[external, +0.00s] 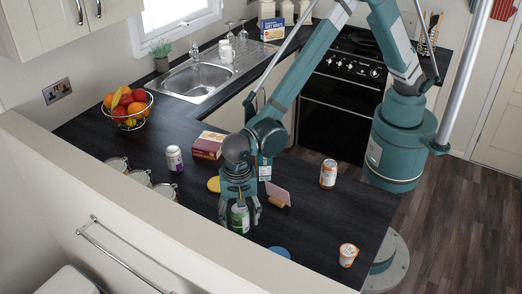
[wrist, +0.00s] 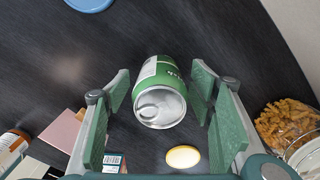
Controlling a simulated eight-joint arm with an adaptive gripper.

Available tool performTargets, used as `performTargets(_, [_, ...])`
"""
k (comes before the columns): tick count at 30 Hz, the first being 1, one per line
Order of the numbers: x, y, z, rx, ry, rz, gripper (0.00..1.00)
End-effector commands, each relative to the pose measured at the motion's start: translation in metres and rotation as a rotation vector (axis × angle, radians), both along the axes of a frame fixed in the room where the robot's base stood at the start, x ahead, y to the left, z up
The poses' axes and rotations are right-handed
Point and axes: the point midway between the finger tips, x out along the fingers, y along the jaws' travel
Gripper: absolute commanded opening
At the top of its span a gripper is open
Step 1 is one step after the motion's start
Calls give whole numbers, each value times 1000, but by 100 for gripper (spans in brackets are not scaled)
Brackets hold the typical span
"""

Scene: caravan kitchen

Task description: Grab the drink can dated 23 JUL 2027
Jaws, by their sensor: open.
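A green drink can (external: 240,218) with a pale label stands on the dark worktop in the external view. My gripper (external: 241,207) is above and around it, pointing down. In the wrist view the can (wrist: 160,100) shows its silver top with a ring pull, between the open fingers of my gripper (wrist: 161,92). A purple and white can (external: 174,158) stands further left. An orange and white container (external: 328,175) stands to the right. I cannot read a date on any of them.
A pink card in a wooden holder (external: 278,195) stands right of my gripper. A red box (external: 208,145), a yellow disc (external: 214,184), lidded jars (external: 139,177) and a blue disc (external: 279,252) lie around it. A small orange-labelled tub (external: 347,254) is near the worktop's right end.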

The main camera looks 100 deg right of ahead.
Motion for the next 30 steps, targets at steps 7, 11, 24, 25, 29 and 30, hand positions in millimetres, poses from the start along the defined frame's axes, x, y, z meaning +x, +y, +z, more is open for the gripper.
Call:
performTargets(7, [0, 0, -6, 0, 0, 0, 54])
performTargets(11, [0, 0, -6, 0, 0, 0, 54])
performTargets(24, [0, 0, -6, 0, 0, 0, 39])
performTargets(25, [0, 0, -6, 0, 0, 0, 35])
performTargets(29, [0, 0, -6, 0, 0, 0, 20])
performTargets(30, [0, 0, -6, 0, 0, 0, 20])
